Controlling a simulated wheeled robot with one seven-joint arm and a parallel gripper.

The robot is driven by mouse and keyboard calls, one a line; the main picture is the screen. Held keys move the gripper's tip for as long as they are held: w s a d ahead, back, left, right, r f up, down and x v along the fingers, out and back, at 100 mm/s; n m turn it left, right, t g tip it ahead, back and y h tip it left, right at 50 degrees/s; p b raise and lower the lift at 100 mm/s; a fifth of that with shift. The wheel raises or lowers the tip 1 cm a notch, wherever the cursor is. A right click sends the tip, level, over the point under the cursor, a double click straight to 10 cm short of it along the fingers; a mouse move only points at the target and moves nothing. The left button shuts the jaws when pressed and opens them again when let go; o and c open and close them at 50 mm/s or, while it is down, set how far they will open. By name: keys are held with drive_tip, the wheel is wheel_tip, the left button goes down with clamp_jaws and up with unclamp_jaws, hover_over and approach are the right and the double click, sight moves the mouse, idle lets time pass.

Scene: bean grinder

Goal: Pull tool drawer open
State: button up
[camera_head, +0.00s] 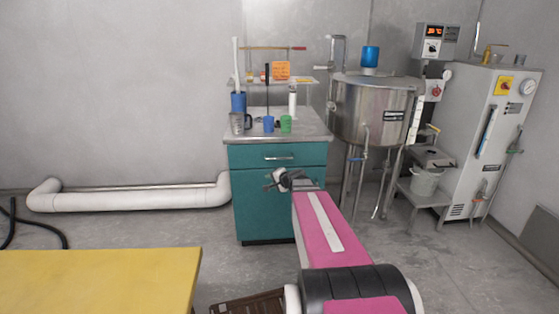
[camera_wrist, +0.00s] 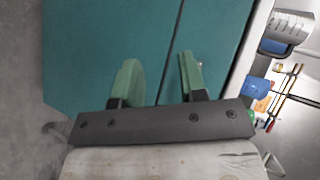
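The teal cabinet (camera_head: 262,205) stands against the back wall with the tool drawer (camera_head: 245,154) at its top. The drawer is flush with the front, so it looks shut. Its silver bar handle (camera_head: 278,157) runs across the middle. My gripper (camera_head: 282,180) is in front of the cabinet, a little below the handle in the picture. In the wrist view my gripper (camera_wrist: 158,62) has its two green fingers spread apart with nothing between them. They straddle the seam between drawer and door. The handle is not clearly visible there. The distance to the front is hard to tell.
The grey countertop (camera_head: 310,130) holds a blue cup (camera_head: 268,123), a green cup (camera_head: 286,124) and a metal jug (camera_head: 237,122). A steel tank (camera_head: 372,110) stands to the right. A yellow table (camera_head: 100,280) is at front left. A white pipe (camera_head: 130,198) lies along the wall.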

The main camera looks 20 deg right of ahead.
drive_tip(key=w+d+r+m+t+h, duration=0.35)
drive_tip(key=w+d+m, duration=0.2)
drive_tip(key=d, duration=0.45)
drive_tip(key=shift+m+t+y, duration=0.25)
drive_tip(key=x, duration=0.9)
drive_tip(key=shift+w+a+r, duration=0.1)
drive_tip(key=shift+w+r, duration=0.05)
drive_tip(key=shift+w, duration=0.3)
clamp_jaws()
